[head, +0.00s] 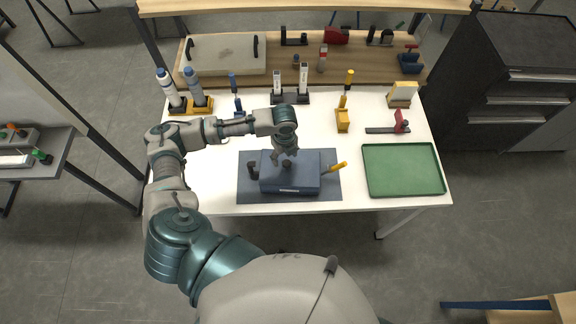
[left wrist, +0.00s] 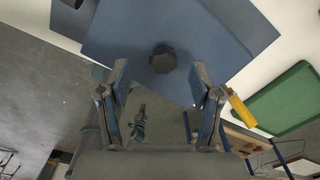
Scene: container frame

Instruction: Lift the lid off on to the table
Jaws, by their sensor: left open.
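A blue box with a flat blue lid (head: 305,170) sits on a dark grey mat (head: 330,195) at the front middle of the table. The lid, with a dark round knob, also shows in the left wrist view (left wrist: 120,35); the knob (left wrist: 163,58) stands up from it. My left gripper (head: 283,157) is over the lid, close to the knob. In the left wrist view its two fingers (left wrist: 161,75) are spread apart, with the knob showing between and beyond them. Nothing is held. My right gripper is in neither view.
A yellow handle (head: 337,167) sticks out on the box's right and a black one (head: 253,171) stands on its left. A green tray (head: 402,146) lies to the right on the white table (head: 205,190). Tools stand along the back. Bare table shows left of the mat.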

